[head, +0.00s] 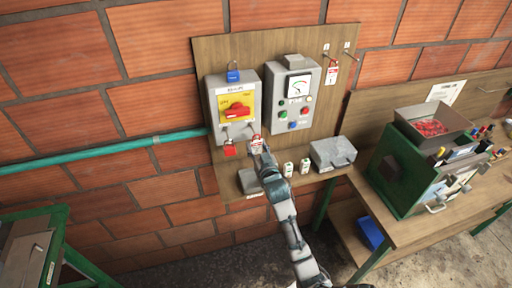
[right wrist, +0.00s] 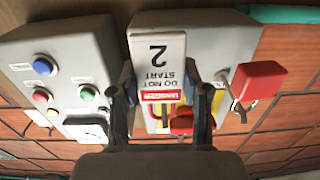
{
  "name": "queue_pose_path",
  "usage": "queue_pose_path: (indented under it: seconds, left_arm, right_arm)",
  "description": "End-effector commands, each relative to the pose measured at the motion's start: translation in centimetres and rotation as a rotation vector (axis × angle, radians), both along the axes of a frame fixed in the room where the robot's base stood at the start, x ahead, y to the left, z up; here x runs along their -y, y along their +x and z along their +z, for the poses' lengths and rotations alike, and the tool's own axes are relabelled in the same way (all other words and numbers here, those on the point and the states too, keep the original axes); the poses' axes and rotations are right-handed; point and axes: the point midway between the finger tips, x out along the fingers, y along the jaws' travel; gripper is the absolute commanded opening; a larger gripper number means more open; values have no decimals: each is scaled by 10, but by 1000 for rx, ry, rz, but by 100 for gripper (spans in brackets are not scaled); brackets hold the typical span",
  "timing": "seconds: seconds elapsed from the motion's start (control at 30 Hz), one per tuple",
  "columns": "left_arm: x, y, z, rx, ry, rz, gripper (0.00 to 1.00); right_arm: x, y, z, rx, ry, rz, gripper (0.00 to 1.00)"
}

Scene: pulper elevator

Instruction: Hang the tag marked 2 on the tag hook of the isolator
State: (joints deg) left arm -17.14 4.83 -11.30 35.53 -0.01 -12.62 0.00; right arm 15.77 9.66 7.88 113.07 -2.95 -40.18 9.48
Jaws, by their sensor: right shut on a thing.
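The isolator (head: 221,91) is a grey box with a yellow plate and a red rotary handle (head: 237,112). My right gripper (head: 258,148) is shut on the white and red tag marked 2 (right wrist: 159,52), in front of the box's lower right corner. In the right wrist view, the tag sits between the fingers of my right gripper (right wrist: 162,105), its 2 upside down, hiding part of the isolator. A thin metal piece (right wrist: 222,78), possibly the tag hook, shows beside the tag, apart from it. A red padlock (head: 230,150) hangs below the isolator. My left gripper is out of view.
A blue padlock (head: 233,76) is at the isolator's top. A control box (head: 277,80) with a gauge and buttons is at its right. Another red and white tag (head: 332,73) hangs on the board. A shelf below holds a grey box (head: 333,152) and small bottles (head: 288,169).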

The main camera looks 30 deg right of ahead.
Motion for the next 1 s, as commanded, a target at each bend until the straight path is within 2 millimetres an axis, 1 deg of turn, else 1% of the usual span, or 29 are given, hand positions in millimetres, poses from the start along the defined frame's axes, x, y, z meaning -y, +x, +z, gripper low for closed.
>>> queue_pose_path:
  seconds: [0.17, 0.33, 0.37, 0.4, 0.47, 0.5, 0.73, 0.83, 0.93, 1.0]
  left_arm:
    - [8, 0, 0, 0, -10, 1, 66]
    - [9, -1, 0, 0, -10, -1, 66]
    - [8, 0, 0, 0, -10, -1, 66]
    - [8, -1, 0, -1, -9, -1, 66]
    - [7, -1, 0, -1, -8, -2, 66]
    - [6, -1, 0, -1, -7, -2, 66]
    - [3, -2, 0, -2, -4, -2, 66]
    - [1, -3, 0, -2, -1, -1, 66]
    - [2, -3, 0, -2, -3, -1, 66]
    - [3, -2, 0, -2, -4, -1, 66]
  right_arm:
    - [0, 0, -1, -3, 1, -1, 4]
    - [0, 0, -1, -4, 1, -1, 4]
    - [0, 0, -1, -4, 1, -1, 48]
    - [0, 0, -2, -4, 1, -1, 58]
    - [0, 0, -2, -3, 1, -1, 73]
    - [0, 0, -1, -3, 1, -1, 75]
    - [0, 0, -1, -2, 0, -1, 75]
    - [0, -4, -1, -2, 0, -1, 75]
    - [-3, -15, -2, -2, 0, -1, 75]
    - [-6, -28, -2, -3, 1, -1, 75]
